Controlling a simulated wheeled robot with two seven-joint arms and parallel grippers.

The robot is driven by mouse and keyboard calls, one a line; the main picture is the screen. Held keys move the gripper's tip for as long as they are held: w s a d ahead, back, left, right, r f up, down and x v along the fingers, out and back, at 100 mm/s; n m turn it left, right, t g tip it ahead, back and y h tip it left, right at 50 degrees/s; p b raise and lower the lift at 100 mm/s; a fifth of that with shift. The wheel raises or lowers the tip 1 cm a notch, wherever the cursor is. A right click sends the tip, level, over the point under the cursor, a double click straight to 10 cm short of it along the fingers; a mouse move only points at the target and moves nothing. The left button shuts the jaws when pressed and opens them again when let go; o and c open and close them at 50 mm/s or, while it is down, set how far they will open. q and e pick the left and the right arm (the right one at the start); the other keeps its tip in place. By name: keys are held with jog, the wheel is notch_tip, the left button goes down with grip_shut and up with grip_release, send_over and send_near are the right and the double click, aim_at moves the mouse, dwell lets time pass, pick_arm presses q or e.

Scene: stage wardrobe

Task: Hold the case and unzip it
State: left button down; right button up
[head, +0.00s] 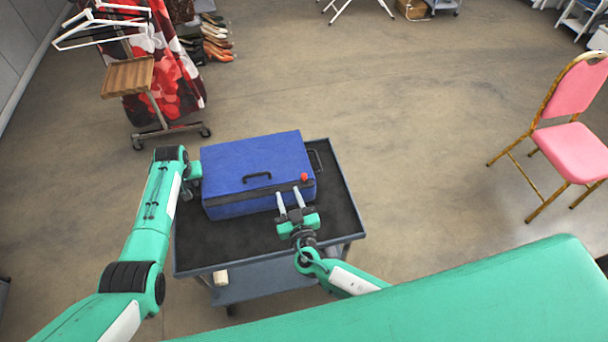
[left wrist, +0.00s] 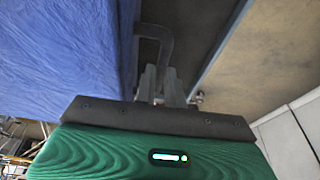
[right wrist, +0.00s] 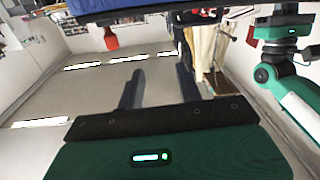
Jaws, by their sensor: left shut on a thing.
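The blue case (head: 250,155) lies on a cart, with a dark zip band along its front side and a black handle (head: 257,176) on its lid. The red zip pull (head: 304,177) sits near the front right corner; it hangs at the upper left in the right wrist view (right wrist: 111,38). My left gripper (head: 196,179) is at the case's left side; the left wrist view shows its fingers (left wrist: 161,84) shut on the grey side handle (left wrist: 163,42). My right gripper (head: 290,198) is open and empty in front of the case, close to the pull but apart from it.
The cart (head: 340,200) has a dark top with bare room in front and at the right, where another side handle (head: 315,159) sticks out. A pink chair (head: 572,150) stands far right. A clothes rack with a wooden board (head: 128,77) stands at the back left.

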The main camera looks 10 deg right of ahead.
aim_at(304, 178)
jog(key=s+d+f+m+h, duration=0.2)
jog(key=s+d+m+h, duration=0.1)
jog(key=d+h, duration=0.1)
jog(key=w, duration=0.3)
jog(key=w+d, duration=0.1)
jog(key=w, duration=0.3)
jog(key=w+d, duration=0.1)
jog(key=w, duration=0.3)
jog(key=shift+w+d+f, duration=0.1)
jog(key=shift+w, duration=0.05)
grip_shut()
